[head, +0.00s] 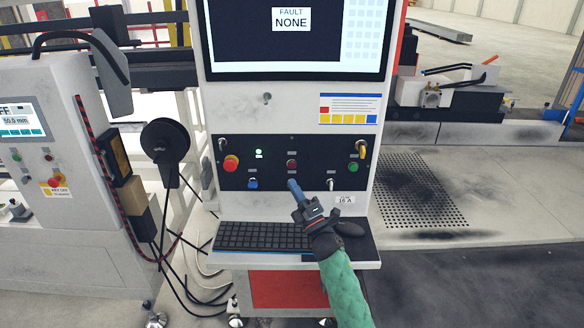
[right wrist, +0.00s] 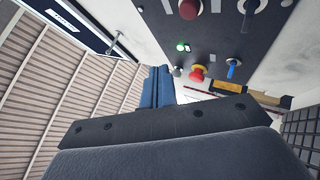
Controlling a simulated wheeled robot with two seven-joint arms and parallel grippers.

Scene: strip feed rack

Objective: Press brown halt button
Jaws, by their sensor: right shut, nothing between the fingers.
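A dark reddish-brown round button (head: 291,165) sits mid-panel on the black control panel (head: 270,181). A dark red round button (right wrist: 189,9), apparently the same one, is cut by the top edge of the right wrist view. My right gripper (head: 294,187) is shut and empty, its blue fingertips just below that button in the head view. They hide the panel spot behind them; contact cannot be told. The blue fingers (right wrist: 157,87) also show in the wrist view. My left gripper is out of view.
Nearby controls are a red mushroom button (head: 231,163), a blue control (head: 252,183), a lit green lamp (head: 258,151), a green button (head: 353,168) and a toggle (head: 331,184). A keyboard (head: 262,237) lies on the shelf below. The screen (head: 291,19) reads FAULT NONE.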

